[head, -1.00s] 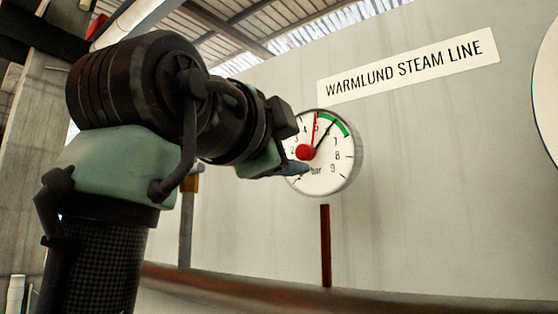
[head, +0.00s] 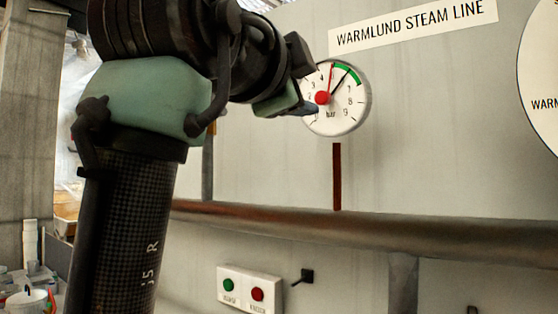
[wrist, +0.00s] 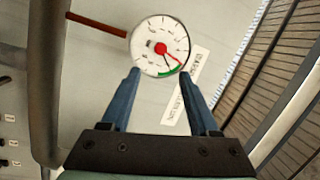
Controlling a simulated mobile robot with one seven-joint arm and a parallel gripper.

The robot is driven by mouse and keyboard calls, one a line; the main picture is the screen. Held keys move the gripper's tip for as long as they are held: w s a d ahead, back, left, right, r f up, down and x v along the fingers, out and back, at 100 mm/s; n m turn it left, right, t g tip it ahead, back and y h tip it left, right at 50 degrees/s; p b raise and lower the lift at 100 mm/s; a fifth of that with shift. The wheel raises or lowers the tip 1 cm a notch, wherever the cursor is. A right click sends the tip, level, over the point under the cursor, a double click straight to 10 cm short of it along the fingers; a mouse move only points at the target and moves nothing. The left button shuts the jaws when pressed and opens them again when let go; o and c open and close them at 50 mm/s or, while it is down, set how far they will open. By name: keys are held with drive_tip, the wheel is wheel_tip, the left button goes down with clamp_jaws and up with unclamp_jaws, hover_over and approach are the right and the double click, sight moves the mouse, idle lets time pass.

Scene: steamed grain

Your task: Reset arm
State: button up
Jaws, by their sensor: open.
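My gripper (wrist: 160,90) shows in the wrist view with its two blue fingers spread apart and nothing between them. In the head view, my gripper's fingertips (head: 308,107) are in front of the lower left of a round pressure gauge (head: 347,113), partly covering its dial. The gauge has a white face, a red hub, a red hand, a black hand and a green arc at the upper right. It also shows in the wrist view (wrist: 150,34), ahead of the fingertips. I cannot tell whether the fingers touch it.
A sign (head: 412,24) reads "WARMLUND STEAM LINE". A brown pipe (head: 400,226) runs across the wall below the gauge. Under it are a panel with a green and a red button (head: 245,308) and a small black lever (head: 304,276). A white cup (head: 26,300) is at lower left.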

drive_tip(key=s+a+f+n+t+y, duration=0.4)
drive_tip(key=s+f+n+t+y, duration=0.4)
drive_tip(key=n, duration=1.1)
drive_tip(key=s+f+t, duration=0.1)
drive_tip(key=s+f, duration=0.3)
drive_tip(key=s, duration=0.3)
drive_tip(key=shift+s+a, duration=0.2)
drive_tip(key=shift+s, duration=0.15)
drive_tip(key=shift+f, duration=0.1)
